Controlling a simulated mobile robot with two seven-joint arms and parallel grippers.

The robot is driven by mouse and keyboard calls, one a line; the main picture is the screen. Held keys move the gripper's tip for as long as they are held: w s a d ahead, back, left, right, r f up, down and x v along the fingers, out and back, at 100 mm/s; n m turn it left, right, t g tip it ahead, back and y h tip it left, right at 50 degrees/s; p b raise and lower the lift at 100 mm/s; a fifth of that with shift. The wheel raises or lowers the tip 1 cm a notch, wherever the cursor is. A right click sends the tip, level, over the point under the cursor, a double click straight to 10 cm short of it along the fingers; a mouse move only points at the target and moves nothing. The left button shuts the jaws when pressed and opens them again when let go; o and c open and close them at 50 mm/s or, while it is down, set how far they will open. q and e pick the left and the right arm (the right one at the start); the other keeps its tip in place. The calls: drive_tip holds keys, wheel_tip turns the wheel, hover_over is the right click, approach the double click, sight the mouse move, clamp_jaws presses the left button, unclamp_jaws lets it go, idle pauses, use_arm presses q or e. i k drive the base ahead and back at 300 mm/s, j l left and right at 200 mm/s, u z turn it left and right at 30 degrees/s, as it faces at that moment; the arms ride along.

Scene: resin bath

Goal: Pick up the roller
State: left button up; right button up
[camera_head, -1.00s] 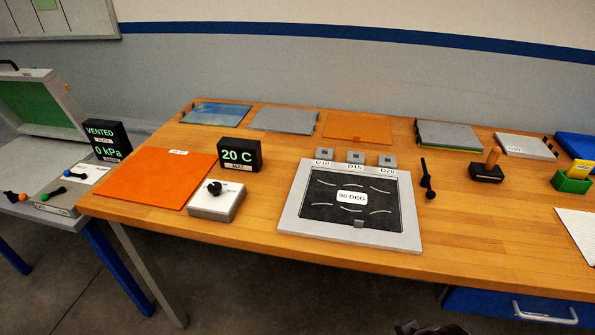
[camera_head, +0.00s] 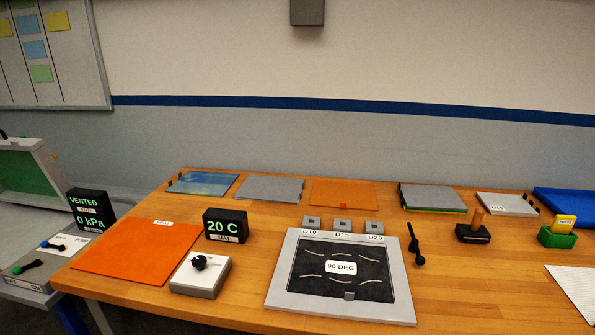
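A dark block with an upright wooden handle (camera_head: 477,218) stands on the right part of the wooden table; it may be the roller, but its shape is too small to be sure. A slim black tool (camera_head: 414,245) with rounded ends lies to its left, beside the grey-framed panel. I cannot tell for certain which of the two is the roller. Neither of my grippers shows in the head view, and nothing visible is being held.
A green holder (camera_head: 557,239) with a yellow card is at right. Flat plates line the back.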

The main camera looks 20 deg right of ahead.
sight(474, 232)
drive_tip(key=z, duration=1.8)
